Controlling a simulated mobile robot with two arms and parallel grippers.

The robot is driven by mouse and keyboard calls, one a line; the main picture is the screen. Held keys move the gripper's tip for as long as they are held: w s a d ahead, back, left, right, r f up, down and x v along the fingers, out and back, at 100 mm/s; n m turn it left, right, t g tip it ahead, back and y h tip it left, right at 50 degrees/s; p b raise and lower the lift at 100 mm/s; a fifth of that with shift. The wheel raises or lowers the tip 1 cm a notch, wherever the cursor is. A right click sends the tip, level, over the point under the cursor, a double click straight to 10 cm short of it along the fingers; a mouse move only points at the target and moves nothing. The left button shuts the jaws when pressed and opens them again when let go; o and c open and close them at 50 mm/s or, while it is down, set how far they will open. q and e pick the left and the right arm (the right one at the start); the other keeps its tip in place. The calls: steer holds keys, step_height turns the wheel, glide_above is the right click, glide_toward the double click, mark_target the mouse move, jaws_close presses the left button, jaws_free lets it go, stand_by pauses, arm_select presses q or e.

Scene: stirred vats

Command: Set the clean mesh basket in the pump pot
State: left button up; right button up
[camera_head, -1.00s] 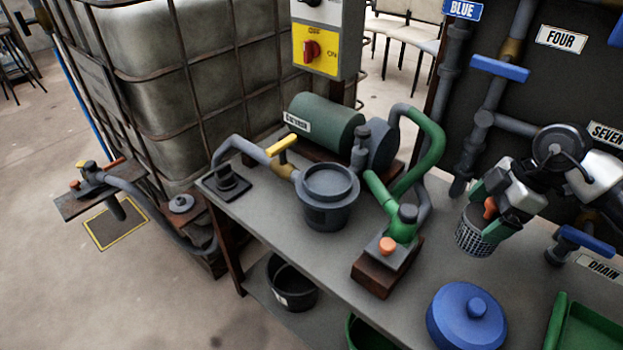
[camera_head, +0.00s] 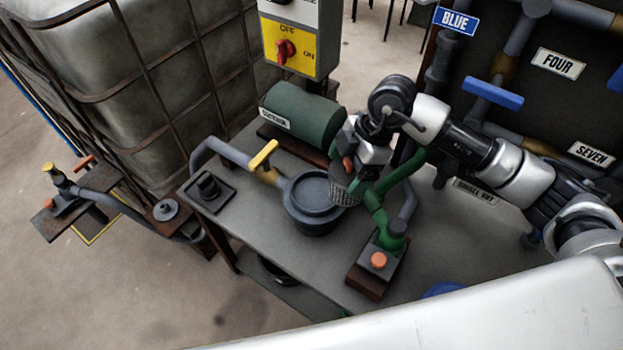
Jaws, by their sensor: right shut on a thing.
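The pump pot (camera_head: 308,222) is a round dark grey pot on the bench, its top open and facing up. The mesh basket (camera_head: 344,192) is a small grey perforated cup. My right gripper (camera_head: 352,170) is shut on the basket and holds it from above. In the picture the basket overlaps the back right part of the pot's rim; I cannot tell how high it is above the pot. My left gripper is not in view.
A green pump motor (camera_head: 304,117) stands behind the pot. A yellow-handled valve (camera_head: 264,158) is on the pipe at its left. Green pipes (camera_head: 374,200) and an orange-button box (camera_head: 378,262) are close on the right. The blue lid (camera_head: 442,289) is mostly hidden.

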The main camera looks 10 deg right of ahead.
steer(key=w+a+f+p, duration=0.1)
steer(key=w+a+f, duration=0.3)
steer(key=f, duration=0.4)
steer(key=shift+w+a+f, duration=0.2)
steer(key=shift+w+a, duration=0.1)
steer(key=shift+a, duration=0.6)
steer(key=shift+f, duration=0.6)
steer(key=o, duration=0.7)
steer(key=s+b+v, duration=0.1)
steer(key=v, duration=1.2)
steer(key=shift+w+a+r, duration=0.25)
steer(key=shift+w, duration=0.15)
